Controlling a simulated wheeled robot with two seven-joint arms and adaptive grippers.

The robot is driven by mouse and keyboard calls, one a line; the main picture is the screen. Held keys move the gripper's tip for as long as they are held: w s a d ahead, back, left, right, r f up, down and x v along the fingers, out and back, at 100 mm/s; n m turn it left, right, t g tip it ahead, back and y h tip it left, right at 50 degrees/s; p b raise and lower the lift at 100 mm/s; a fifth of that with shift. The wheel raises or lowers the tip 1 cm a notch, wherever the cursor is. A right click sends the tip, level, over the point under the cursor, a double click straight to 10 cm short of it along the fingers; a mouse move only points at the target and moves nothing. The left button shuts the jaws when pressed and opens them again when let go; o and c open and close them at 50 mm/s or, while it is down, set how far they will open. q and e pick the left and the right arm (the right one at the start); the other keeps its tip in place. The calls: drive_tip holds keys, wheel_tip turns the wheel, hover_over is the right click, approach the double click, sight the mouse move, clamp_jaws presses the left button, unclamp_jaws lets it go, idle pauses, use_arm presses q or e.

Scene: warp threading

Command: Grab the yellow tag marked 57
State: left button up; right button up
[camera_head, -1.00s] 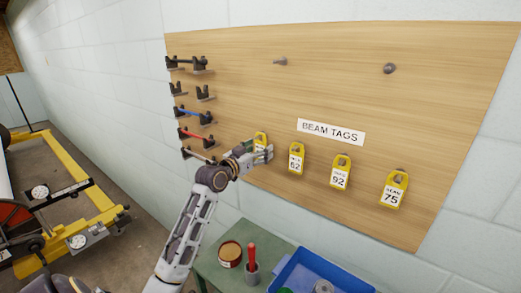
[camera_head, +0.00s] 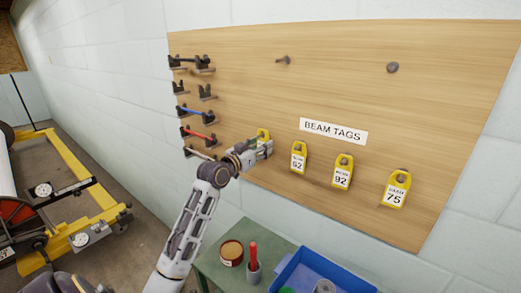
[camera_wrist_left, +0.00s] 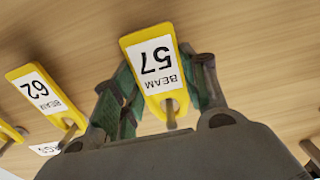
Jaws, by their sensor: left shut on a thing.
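The yellow tag marked 57 (camera_wrist_left: 157,65) hangs on its peg, which shows through the tag's hole in the left wrist view. In the head view only its yellow top (camera_head: 263,133) shows above my fingers; the rest is hidden. My left gripper (camera_head: 264,148) is at the board with its fingers around this tag. In the left wrist view the green-padded fingers (camera_wrist_left: 163,97) sit on both sides of the tag, shut on it. My right gripper is not in view.
Tags marked 62 (camera_head: 298,157), 92 (camera_head: 343,172) and 75 (camera_head: 396,190) hang to the right on the wooden board (camera_head: 330,75). Racked tools (camera_head: 195,112) are at left. Below stands a green table (camera_head: 214,262) with a blue bin (camera_head: 283,272).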

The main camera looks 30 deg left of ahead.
use_arm(q)
drive_tip(key=shift+r, duration=0.3)
drive_tip(key=s+a+p, duration=0.1)
drive_tip(key=s+p, duration=0.1)
drive_tip(key=s, duration=1.6)
drive_tip(key=shift+a+p, duration=0.2)
drive_tip(key=shift+p, duration=0.2)
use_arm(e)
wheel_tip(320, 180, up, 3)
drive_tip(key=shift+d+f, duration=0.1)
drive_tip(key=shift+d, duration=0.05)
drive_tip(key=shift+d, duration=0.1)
